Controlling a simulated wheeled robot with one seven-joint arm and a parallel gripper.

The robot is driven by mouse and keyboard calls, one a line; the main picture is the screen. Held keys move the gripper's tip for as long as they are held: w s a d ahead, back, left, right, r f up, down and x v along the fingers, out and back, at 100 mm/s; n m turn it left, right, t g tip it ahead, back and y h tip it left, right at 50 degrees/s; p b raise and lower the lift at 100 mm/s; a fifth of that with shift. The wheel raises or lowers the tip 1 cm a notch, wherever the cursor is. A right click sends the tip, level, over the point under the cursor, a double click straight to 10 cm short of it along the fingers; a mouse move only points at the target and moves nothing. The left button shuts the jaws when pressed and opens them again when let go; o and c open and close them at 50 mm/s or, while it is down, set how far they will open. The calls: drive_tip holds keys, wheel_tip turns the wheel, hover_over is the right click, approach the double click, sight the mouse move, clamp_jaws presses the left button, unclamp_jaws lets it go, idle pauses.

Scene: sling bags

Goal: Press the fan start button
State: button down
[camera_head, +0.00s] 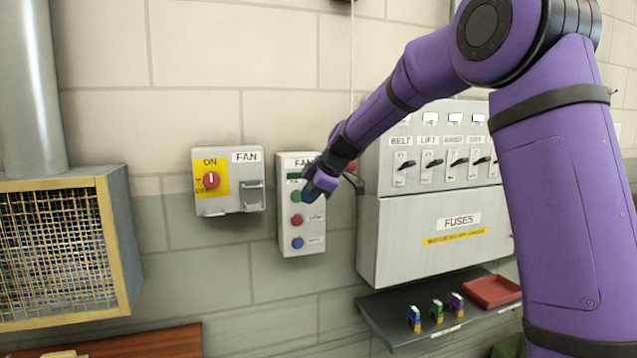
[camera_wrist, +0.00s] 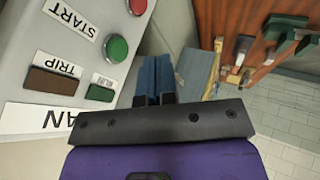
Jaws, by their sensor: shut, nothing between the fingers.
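The grey fan button box (camera_head: 287,163) hangs on the wall in the middle of the head view. Its green button (camera_head: 295,196) is partly behind my gripper (camera_head: 311,195); a red button (camera_head: 297,220) and a blue button (camera_head: 298,243) sit below it. In the wrist view the green button (camera_wrist: 115,48) shows whole, beside a START label (camera_wrist: 70,18). My gripper (camera_wrist: 157,62) is shut and empty, its blue fingertips close to the green button but to one side of it. I see no contact with the button.
A FAN isolator (camera_head: 224,207) with a red knob at ON hangs to the left. A mesh-fronted fan housing (camera_head: 118,250) is at far left. A fuse cabinet (camera_head: 395,232) with several switches stands close on the right, above a shelf (camera_head: 385,328) with fuses and a red tray (camera_head: 492,290).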

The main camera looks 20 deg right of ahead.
sight(301, 204)
drive_tip(key=shift+w+a+f, duration=0.1)
drive_tip(key=shift+w+f, duration=0.05)
drive_tip(key=shift+w, duration=0.6)
drive_tip(key=shift+w+a+f, duration=0.1)
drive_tip(key=shift+w+f, duration=0.1)
drive_tip(key=shift+w, duration=0.6)
drive_tip(key=shift+w+a+f, duration=0.1)
drive_tip(key=shift+w+f, duration=0.05)
drive_tip(key=shift+w, duration=0.6)
